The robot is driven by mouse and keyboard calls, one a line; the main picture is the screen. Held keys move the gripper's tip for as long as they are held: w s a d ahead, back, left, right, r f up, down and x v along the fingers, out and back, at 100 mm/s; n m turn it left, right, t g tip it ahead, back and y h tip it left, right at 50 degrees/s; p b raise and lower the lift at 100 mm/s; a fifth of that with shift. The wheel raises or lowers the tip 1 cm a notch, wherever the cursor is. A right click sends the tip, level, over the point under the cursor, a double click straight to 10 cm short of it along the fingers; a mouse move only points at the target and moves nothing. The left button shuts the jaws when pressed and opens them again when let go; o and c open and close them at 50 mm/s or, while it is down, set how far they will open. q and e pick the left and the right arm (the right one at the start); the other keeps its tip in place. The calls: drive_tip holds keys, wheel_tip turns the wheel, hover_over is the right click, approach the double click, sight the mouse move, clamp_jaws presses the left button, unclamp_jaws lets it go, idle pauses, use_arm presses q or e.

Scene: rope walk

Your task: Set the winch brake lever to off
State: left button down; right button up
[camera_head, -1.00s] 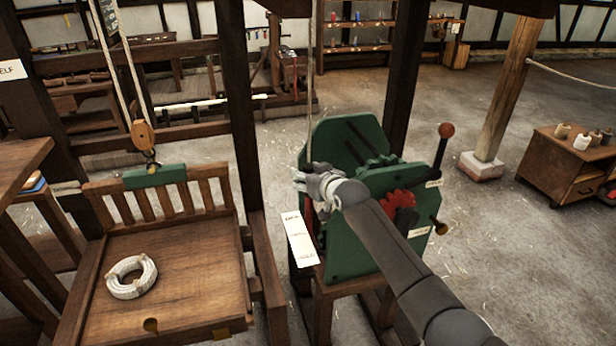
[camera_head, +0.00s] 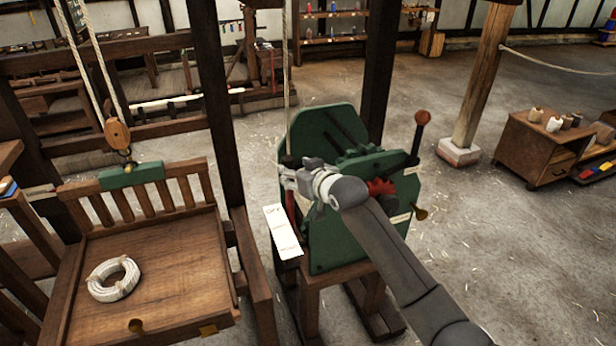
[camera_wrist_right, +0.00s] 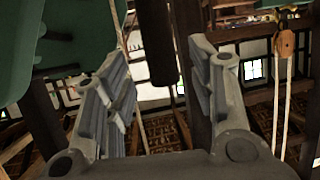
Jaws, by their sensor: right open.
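The green winch (camera_head: 330,240) stands on a wooden stand in the middle of the head view. A white plate (camera_head: 283,235) on its left side has writing that seems to read OFF at its upper end. My right gripper (camera_head: 290,175) is at the winch's upper left side, above this plate, with its fingers open. In the right wrist view, a dark rounded bar (camera_wrist_right: 158,45) shows between the open fingers (camera_wrist_right: 160,100); I cannot tell whether it is the brake lever or whether they touch it. A lever with a red-brown knob (camera_head: 422,117) rises at the winch's right. My left gripper is out of view.
A wooden platform (camera_head: 170,295) with a coil of white rope (camera_head: 114,279) is at the left, below a hanging pulley (camera_head: 117,134). Dark posts (camera_head: 228,110) stand near the winch.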

drive_tip(key=v, duration=0.6)
idle(0.3)
drive_tip(key=s+d+f+m+g+h, duration=0.1)
drive_tip(key=s+d+f, duration=0.15)
drive_tip(key=f, duration=0.95)
drive_tip(key=s+d+f+m+g+h, duration=0.15)
drive_tip(key=d+f, duration=0.25)
drive_tip(key=f, duration=0.9)
drive_tip(key=s+d+f+g+h, duration=0.1)
drive_tip(key=s+d+f, duration=0.2)
drive_tip(key=s+f, duration=0.35)
drive_tip(key=s+d+f+g+h, duration=0.1)
drive_tip(key=s+d+f, duration=0.15)
drive_tip(key=f, duration=0.65)
drive_tip(key=s+d+f+g, duration=0.2)
drive_tip(key=s+f, duration=0.5)
drive_tip(key=s, duration=0.4)
drive_tip(key=s+d+f+g+h, duration=0.1)
drive_tip(key=s+d+f, duration=0.2)
drive_tip(key=s+f, duration=0.55)
drive_tip(key=s+d+f+g, duration=0.2)
drive_tip(key=s+f, duration=0.3)
drive_tip(key=s, duration=0.7)
drive_tip(key=s+d+f+g, duration=0.1)
drive_tip(key=s+f, duration=0.2)
drive_tip(key=s, duration=1.3)
drive_tip(key=shift+d+g+h, duration=0.35)
drive_tip(key=shift+d, duration=0.05)
drive_tip(key=shift+m, duration=0.25)
